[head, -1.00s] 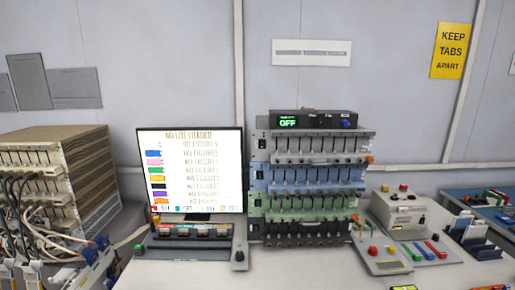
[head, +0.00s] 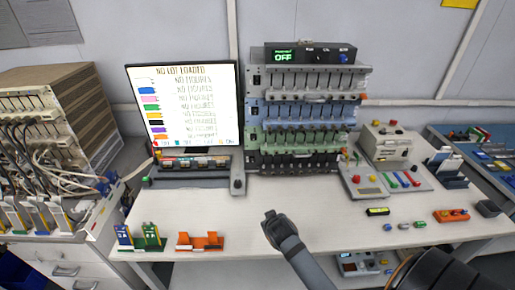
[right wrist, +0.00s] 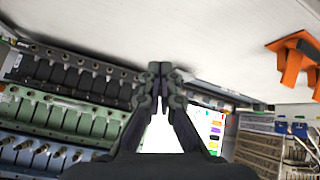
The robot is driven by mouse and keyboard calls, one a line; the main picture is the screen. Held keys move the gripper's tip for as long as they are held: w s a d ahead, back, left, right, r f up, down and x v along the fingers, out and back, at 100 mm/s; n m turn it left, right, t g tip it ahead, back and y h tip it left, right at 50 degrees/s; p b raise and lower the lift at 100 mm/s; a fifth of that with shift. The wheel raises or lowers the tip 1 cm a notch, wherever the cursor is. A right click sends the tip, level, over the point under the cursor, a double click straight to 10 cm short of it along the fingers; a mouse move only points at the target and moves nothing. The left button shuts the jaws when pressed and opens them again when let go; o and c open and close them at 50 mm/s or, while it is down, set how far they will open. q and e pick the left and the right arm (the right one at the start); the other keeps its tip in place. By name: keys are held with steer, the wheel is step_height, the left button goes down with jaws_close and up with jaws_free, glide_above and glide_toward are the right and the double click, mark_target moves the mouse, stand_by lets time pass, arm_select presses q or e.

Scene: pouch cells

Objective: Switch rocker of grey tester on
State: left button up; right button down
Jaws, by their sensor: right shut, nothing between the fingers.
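The grey tester (head: 310,80) is the light grey tier near the top of a stack at the back of the bench, in the head view. A small dark rocker (head: 257,80) is at its left end; its position is too small to read. The dark unit above it shows a green "OFF" display (head: 284,57). My right gripper (head: 270,214) is above the front of the bench, well short of the stack. It is shut and empty, and its fingers (right wrist: 160,72) meet in the right wrist view. My left gripper is not in view.
Below the grey tester are a blue tester (head: 305,112), a green tester (head: 300,138) and a black row. A monitor (head: 185,105) reading "NO LOT LOADED" stands left. An orange holder (head: 200,242) sits at the front edge. The bench middle is clear.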

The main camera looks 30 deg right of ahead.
steer(key=w+d+r+m+t+h, duration=0.1)
steer(key=w+r, duration=0.4)
steer(key=r, duration=0.7)
steer(key=w+d+r+m+t+h, duration=0.2)
steer(key=w+r+t, duration=0.3)
steer(key=r, duration=0.6)
steer(key=w+d+r+m+t+h, duration=0.1)
steer(key=w+d+r+t+h, duration=0.1)
steer(key=w+r, duration=0.5)
step_height(320, 180, up, 6)
steer(key=shift+d+f+t+h+p, duration=0.25)
steer(key=shift+t+h+p, duration=0.15)
steer(key=shift+t, duration=0.5)
steer(key=shift+w, duration=0.1)
